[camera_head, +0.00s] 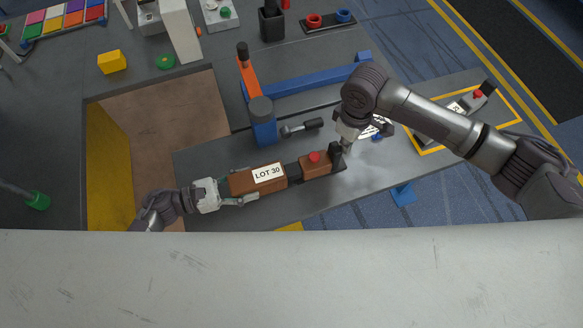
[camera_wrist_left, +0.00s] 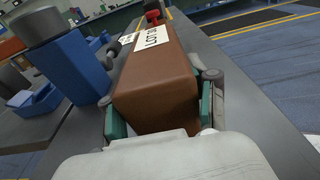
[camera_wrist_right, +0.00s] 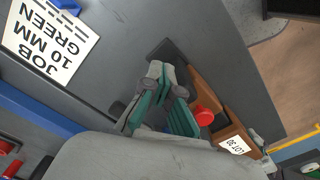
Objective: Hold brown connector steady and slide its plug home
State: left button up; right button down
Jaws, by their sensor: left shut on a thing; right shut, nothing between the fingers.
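The brown connector (camera_head: 243,182), a long block with a white LOT 30 label (camera_head: 268,174), lies on the grey bench. My left gripper (camera_head: 234,190) is shut on its left end; in the left wrist view the pads flank the connector (camera_wrist_left: 155,90). The brown plug (camera_head: 316,167) with a red button (camera_head: 314,157) is in line to its right. A dark section (camera_head: 293,172) lies between them; I cannot tell how far it is seated. My right gripper (camera_head: 347,146) is shut and empty beside the black upright (camera_head: 336,151) at the plug's right end.
A blue post (camera_head: 262,128) with a grey cap and a dark-handled tool (camera_head: 302,127) stand behind the connector. A blue rail (camera_head: 305,82) crosses further back. A job card (camera_wrist_right: 48,40) lies near my right gripper. A yellow-walled pit (camera_head: 108,155) opens to the left.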

aim_at(329, 157)
pick_arm(q)
jog(key=shift+s+f, duration=0.3)
jog(key=shift+f, duration=0.15)
pick_arm(e)
jog(key=shift+s+a, duration=0.25)
jog(key=shift+a, duration=0.45)
jog(key=shift+s+a, duration=0.2)
jog(key=shift+a, duration=0.45)
jog(key=shift+s+a, duration=0.25)
jog(key=shift+a, duration=0.45)
jog(key=shift+w+d, duration=0.25)
jog(key=shift+d, duration=0.4)
jog(key=shift+r, duration=3.5)
pick_arm(q)
jog(key=o, duration=1.6)
jog(key=shift+w+r, duration=0.1)
jog(key=shift+w, duration=0.1)
pick_arm(e)
jog(key=shift+w, duration=0.1)
pick_arm(q)
jog(key=shift+r, duration=0.1)
jog(key=shift+a, duration=0.15)
